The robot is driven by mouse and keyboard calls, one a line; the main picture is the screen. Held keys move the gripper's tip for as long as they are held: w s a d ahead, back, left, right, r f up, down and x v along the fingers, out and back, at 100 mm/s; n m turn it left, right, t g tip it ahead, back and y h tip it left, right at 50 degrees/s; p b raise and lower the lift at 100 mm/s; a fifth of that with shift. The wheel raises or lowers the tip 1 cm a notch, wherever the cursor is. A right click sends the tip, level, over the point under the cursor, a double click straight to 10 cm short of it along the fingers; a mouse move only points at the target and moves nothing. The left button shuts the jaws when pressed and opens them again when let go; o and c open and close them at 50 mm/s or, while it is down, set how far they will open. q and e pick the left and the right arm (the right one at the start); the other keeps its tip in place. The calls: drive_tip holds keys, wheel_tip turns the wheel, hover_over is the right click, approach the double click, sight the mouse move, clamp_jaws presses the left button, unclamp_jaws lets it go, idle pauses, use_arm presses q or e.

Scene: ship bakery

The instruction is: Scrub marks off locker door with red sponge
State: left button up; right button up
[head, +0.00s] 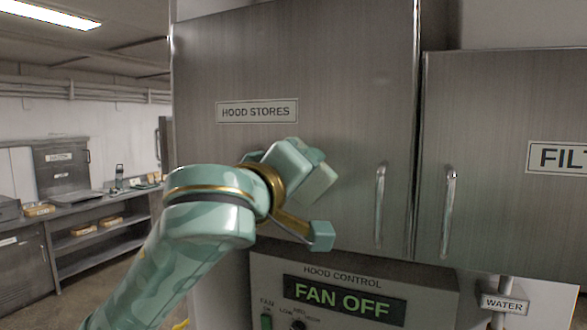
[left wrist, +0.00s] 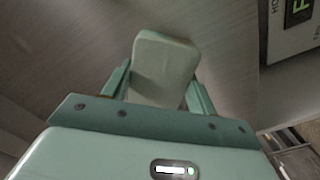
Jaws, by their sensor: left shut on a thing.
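The locker door (head: 340,60) labelled HOOD STORES is brushed grey metal and is shut, with a vertical bar handle at its right edge. I cannot make out clear marks on it; my arm hides part of its lower area. My left gripper (head: 308,160) is in front of the lower middle of the door, shut on a pale grey-green block, the sponge (head: 318,184). It does not look red. In the left wrist view the sponge (left wrist: 163,65) sits between the two fingers, its far end close to the door; I cannot tell whether it touches. My right gripper is not in view.
A second locker (head: 500,110) with its own bar handle (head: 448,210) adjoins on the right. Below is the hood control panel (head: 425,285) reading FAN OFF. A WATER label (head: 504,304) hangs on a pipe at lower right. A counter with shelves (head: 95,235) stands far left.

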use_arm(q)
drive_tip(key=shift+w+a+p, duration=2.1)
drive_tip(key=shift+a+p, duration=1.05)
drive_tip(key=shift+a, duration=2.7)
drive_tip(key=shift+v, duration=2.95)
